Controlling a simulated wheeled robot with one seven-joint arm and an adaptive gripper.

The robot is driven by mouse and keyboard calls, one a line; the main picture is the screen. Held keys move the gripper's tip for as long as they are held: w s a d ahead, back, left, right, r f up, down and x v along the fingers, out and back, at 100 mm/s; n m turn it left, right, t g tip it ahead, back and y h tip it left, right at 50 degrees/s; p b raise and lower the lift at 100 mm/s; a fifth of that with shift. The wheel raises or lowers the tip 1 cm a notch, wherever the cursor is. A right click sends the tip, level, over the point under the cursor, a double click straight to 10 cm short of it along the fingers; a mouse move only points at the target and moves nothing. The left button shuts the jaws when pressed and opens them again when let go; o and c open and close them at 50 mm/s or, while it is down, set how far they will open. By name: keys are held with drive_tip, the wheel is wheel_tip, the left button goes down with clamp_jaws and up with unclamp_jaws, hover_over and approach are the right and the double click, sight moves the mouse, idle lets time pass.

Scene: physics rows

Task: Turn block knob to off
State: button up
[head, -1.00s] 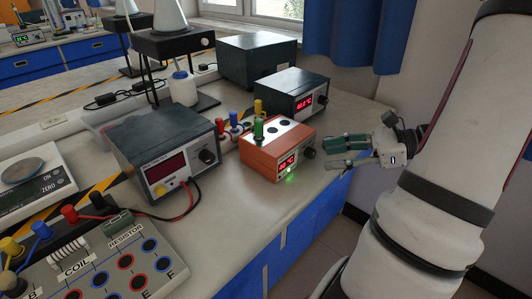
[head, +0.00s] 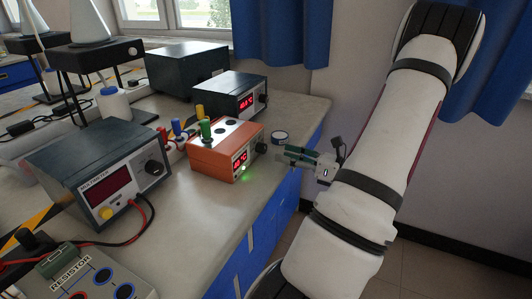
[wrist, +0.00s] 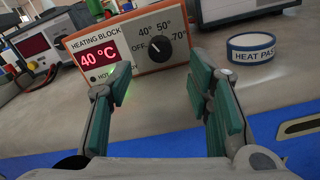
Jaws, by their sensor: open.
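The orange heating block (head: 212,163) stands near the right end of the bench, with a lit red display and a green light. Its front shows large in the wrist view (wrist: 140,78), reading 40 °C. The dark round block knob (wrist: 160,49) sits right of the display, with marks OFF, 40°, 50° and 70° around it. I cannot tell for sure which mark it points to. The knob also shows in the head view (head: 261,147). My gripper (wrist: 163,74) is open and empty, its green-padded fingers spread in front of the block, apart from the knob. It also shows in the head view (head: 279,155).
A dark unit with a red display (head: 238,93) stands behind. The bench's front edge lies below my gripper.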

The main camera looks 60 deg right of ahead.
sight(265, 150)
drive_tip(key=w, duration=0.4)
drive_tip(key=w+b, duration=0.1)
drive_tip(key=w, duration=0.1)
drive_tip(key=shift+w+a, duration=0.25)
drive_tip(key=shift+w, duration=0.1)
clamp_jaws()
